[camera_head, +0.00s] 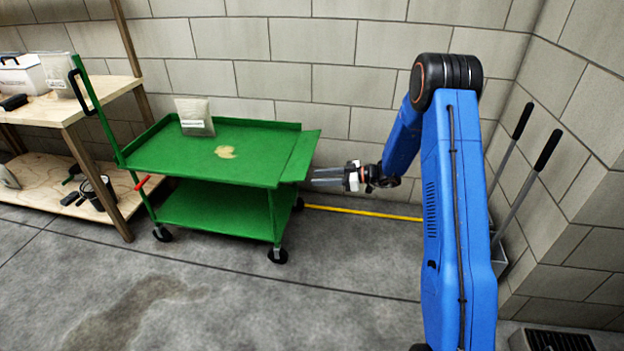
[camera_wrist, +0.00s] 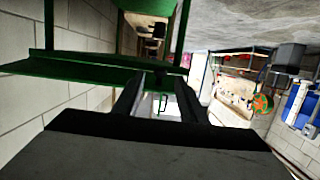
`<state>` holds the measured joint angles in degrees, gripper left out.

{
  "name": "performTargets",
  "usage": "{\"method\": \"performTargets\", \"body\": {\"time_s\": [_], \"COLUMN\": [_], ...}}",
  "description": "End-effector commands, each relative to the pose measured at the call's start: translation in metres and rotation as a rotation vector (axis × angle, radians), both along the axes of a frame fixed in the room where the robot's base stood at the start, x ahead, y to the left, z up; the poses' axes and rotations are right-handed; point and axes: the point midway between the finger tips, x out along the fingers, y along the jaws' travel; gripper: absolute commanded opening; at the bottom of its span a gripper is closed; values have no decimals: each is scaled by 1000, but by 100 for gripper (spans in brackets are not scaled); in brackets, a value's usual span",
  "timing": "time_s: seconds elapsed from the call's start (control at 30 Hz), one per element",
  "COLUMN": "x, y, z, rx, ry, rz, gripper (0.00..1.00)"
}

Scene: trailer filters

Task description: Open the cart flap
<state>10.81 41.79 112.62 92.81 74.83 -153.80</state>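The green cart (camera_head: 215,150) stands beside the back wall, with an upper tray and a lower shelf. Its flap (camera_head: 302,157) is the narrow panel at the right end of the upper tray. The flap slopes slightly up and outward. My gripper (camera_head: 315,178) is just right of the flap and a little below its outer edge, fingers pointing left at the cart. In the wrist view the two fingers of my gripper (camera_wrist: 162,80) are apart with nothing between them. A green cart panel (camera_wrist: 90,70) crosses just beyond the fingertips there; contact cannot be told.
A red lever (camera_head: 148,183) sits at the cart's left. A wooden shelf (camera_head: 70,108) stands further left. Long-handled tools (camera_head: 530,170) lean at the right wall. The front floor is clear.

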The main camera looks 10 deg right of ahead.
Motion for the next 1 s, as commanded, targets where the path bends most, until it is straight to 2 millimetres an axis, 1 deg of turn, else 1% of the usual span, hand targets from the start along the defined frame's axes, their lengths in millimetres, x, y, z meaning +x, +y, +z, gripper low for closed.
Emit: {"method": "performTargets", "body": {"time_s": [0.03, 0.3, 0.43, 0.6, 0.8, 1.0], "x": [-3, -21, -29, -37, -42, -42], "y": [-11, -61, -83, -105, -115, -116], "z": [2, 14, 19, 24, 27, 27], "rx": [0, -1, 0, -1, 0, 0], "ry": [0, 0, 0, 1, 1, 1], "rz": [-4, -3, -3, -3, 0, 0], "gripper": [38, 38, 38, 38, 38, 38]}}
